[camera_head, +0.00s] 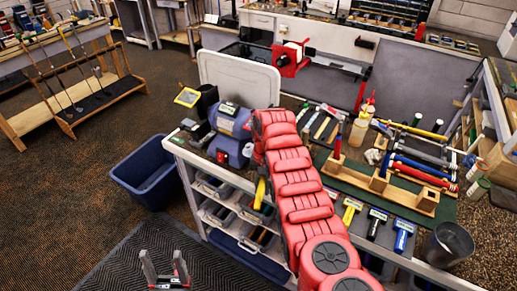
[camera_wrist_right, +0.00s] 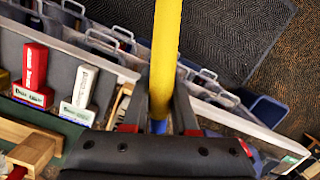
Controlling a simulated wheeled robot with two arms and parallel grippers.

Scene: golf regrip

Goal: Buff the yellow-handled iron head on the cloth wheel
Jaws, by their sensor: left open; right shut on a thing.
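A yellow handle (camera_head: 260,193) hangs beside the bench's front shelves, partly behind my right arm. In the right wrist view the yellow handle (camera_wrist_right: 166,40) stands upright between the fingers of my right gripper (camera_wrist_right: 164,105), which is shut on it. A blue bench motor (camera_head: 232,120) stands at the bench's left end, close to the far part of my right arm. The cloth wheel cannot be made out clearly, and the iron head is hidden. My left gripper (camera_head: 165,270) is open and empty over the dark floor mat, low in the head view.
A blue bin (camera_head: 149,178) stands on the floor left of the bench. Trays (camera_head: 218,213) fill the shelves below. A wooden rack (camera_head: 428,197) with several clubs and labelled blocks crowd the bench to the right. A red vise (camera_head: 291,57) is behind.

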